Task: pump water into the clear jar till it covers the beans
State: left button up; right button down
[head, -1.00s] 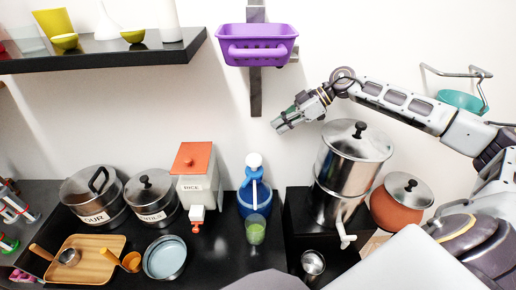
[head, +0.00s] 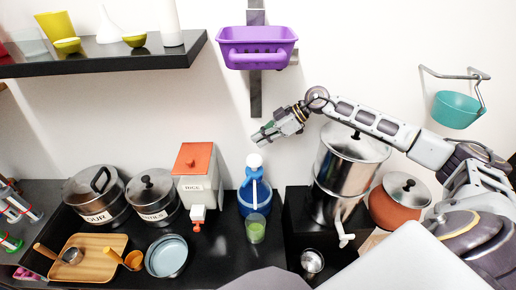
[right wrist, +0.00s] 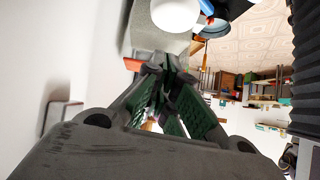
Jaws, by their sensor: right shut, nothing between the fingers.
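The clear jar (head: 256,232) stands on the dark counter with green beans in its lower part. I cannot make out a water level. Behind it, touching or nearly so in this view, stands a blue pump dispenser (head: 246,202) with a round white top (head: 254,160). My right gripper (head: 258,139) is shut and empty, just above the white top and apart from it in the head view. In the right wrist view, the shut fingers (right wrist: 172,72) show, with the white top (right wrist: 176,12) at the upper edge. My left gripper is not in view.
A purple basket (head: 257,48) hangs above my right gripper. A steel urn (head: 340,180) on a black stand is to the right, under my right arm. A rice box (head: 198,186) is left of the pump. A metal cup (head: 312,262) stands front right.

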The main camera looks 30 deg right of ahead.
aim_at(258, 157)
jog(key=shift+w+a+f, duration=0.1)
jog(key=shift+a+f, duration=0.15)
jog(key=shift+a, duration=0.1)
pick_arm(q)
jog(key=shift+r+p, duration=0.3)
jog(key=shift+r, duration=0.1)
pick_arm(e)
jog(key=shift+a+f, duration=0.15)
jog(key=shift+f, duration=1.8)
